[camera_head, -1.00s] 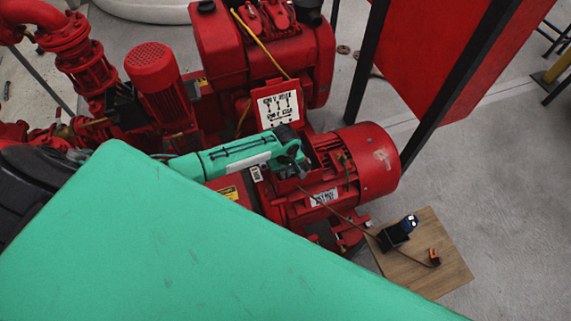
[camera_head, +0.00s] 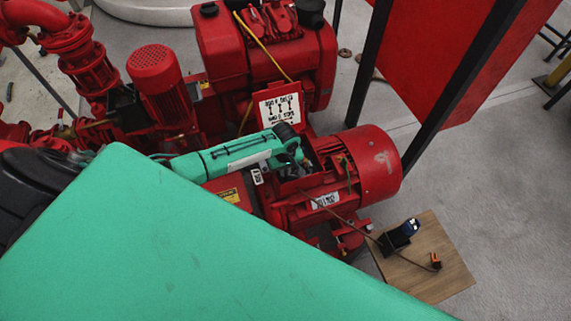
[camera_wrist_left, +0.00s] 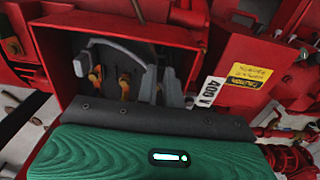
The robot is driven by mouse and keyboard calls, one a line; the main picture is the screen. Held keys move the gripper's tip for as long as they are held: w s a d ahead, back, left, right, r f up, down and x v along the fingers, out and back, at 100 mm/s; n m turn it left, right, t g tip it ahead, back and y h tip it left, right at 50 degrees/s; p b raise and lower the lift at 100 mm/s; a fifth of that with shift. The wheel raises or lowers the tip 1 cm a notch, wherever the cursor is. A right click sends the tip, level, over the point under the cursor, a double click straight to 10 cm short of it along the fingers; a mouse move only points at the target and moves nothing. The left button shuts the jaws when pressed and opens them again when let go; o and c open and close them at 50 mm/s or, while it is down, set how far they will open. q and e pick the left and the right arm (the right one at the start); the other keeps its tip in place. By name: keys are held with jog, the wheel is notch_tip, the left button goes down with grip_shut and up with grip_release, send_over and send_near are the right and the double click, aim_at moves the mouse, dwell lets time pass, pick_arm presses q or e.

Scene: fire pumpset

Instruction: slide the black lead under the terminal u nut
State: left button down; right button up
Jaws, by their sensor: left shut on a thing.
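The open red terminal box (camera_wrist_left: 65,50) on the motor fills the middle of the left wrist view. Inside are brass-coloured terminals (camera_wrist_left: 125,87) on a dark back wall; the U nut cannot be told apart from them. My left gripper (camera_wrist_left: 152,78) reaches into the box with its grey fingers beside these terminals, to their right. In the head view my left gripper (camera_head: 294,172) is at the box opening, mostly covered by its green arm. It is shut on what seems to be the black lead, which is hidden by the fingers. My right gripper is out of view.
The finned red motor (camera_head: 365,165) lies right of the box. A lid with a wiring diagram (camera_head: 280,109) stands open behind it. A thin brown cable (camera_head: 345,220) runs to a wooden board (camera_head: 440,285) with a black-and-blue device (camera_head: 400,235) and an orange-black piece (camera_head: 436,261).

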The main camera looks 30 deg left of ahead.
pick_arm(q)
jog(key=shift+w+a, duration=0.25)
jog(key=shift+a, duration=0.1)
jog(key=c, duration=1.1)
grip_release()
jog(key=shift+c, duration=0.2)
jog(key=shift+f, duration=0.1)
